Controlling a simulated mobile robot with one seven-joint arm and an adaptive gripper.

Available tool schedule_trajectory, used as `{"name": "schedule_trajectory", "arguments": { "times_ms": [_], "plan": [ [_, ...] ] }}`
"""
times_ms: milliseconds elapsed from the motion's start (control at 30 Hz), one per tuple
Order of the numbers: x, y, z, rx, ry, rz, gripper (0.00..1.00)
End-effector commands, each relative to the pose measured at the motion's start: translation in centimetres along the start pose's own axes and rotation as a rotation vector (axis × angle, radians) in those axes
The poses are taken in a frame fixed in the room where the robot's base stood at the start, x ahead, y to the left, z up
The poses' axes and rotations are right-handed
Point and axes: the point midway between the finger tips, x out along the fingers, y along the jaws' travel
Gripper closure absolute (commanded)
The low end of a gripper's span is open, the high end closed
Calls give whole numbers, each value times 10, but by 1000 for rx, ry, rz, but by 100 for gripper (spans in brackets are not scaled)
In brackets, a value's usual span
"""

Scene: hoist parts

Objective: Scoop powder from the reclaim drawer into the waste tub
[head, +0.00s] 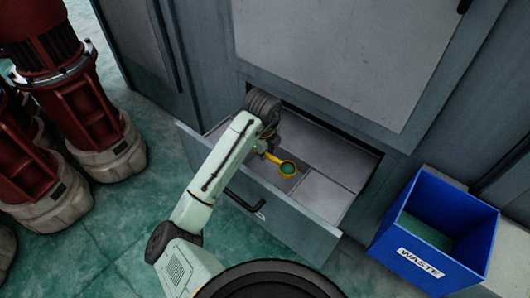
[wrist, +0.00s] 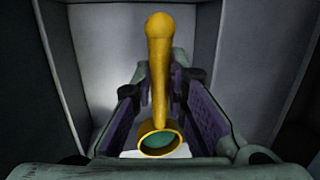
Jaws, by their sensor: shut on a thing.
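My gripper (head: 268,152) is inside the open reclaim drawer (head: 319,234). It is shut on a yellow scoop (wrist: 162,65), whose handle stands between the jaws (wrist: 160,95) in the wrist view. The scoop's round bowl (head: 288,169) points to the right over the drawer floor, and something green shows inside its rim. I cannot tell whether that is powder. The drawer floor looks grey, with light panels and a darker patch beside the scoop. The blue waste tub (head: 394,243), labelled WASTE, stands to the right of the drawer, with green showing inside.
A grey cabinet (head: 335,60) rises behind the drawer. The drawer's front has a dark handle (head: 243,204). Several red machines (head: 75,95) stand on the green floor at the left. Free floor shows between them and the drawer.

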Motion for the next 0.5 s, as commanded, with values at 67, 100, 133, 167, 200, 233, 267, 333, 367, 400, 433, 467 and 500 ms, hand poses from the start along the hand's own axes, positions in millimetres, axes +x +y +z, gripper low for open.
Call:
{"name": "schedule_trajectory", "arguments": {
  "times_ms": [67,100,133,167,200,233,267,333,367,400,433,467,500],
  "plan": [
    [-10,-2,1,0,0,-1,100],
    [-13,-3,2,0,0,0,100],
    [-15,-3,2,0,0,0,100],
    [-18,-4,2,1,0,0,100],
    [-21,-4,2,0,0,0,100],
    [-23,-5,3,0,0,0,100],
    [-25,-5,3,0,0,0,100],
    [-31,-6,4,0,0,0,100],
    [-33,-7,4,0,0,0,100],
    [-36,-7,4,0,0,0,100],
    [-38,-8,5,0,0,0,100],
    [-40,-8,5,0,0,0,100],
    [-41,-8,5,0,0,0,100]
  ]
}}
